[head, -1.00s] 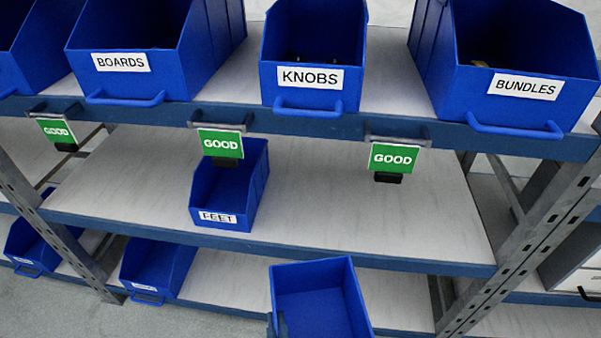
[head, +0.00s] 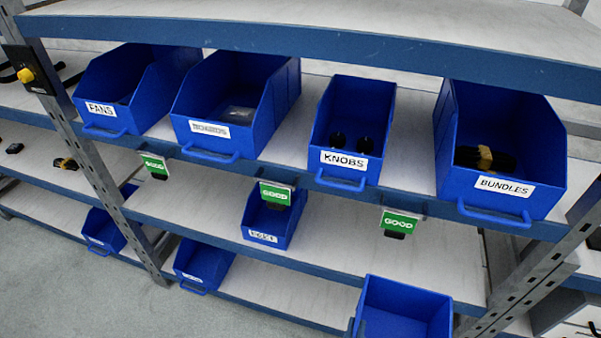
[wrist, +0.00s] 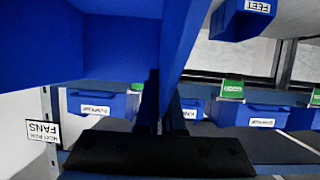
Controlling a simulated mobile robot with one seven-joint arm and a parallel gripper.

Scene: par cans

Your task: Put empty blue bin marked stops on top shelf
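A blue bin (head: 405,300) is at the bottom of the head view, in front of the shelf rack, with its open top up and its visible inside empty. Its front label is out of sight, so I cannot read a name. In the wrist view its blue wall (wrist: 110,50) fills the upper left. My gripper (wrist: 160,100) is shut on this wall, with dark fingers on either side of it. In the head view only a small bit of my gripper shows at the bin's left edge. The top shelf (head: 400,20) runs across the top; its visible part is bare.
The shelf below holds bins FANS (head: 103,108), BOARDS (head: 212,130), KNOBS (head: 345,160) and BUNDLES (head: 500,188). A FEET bin (head: 263,237) sits one level lower. Green GOOD tags (head: 275,194) hang off the shelf edge. A metal post (head: 530,290) stands right of the held bin.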

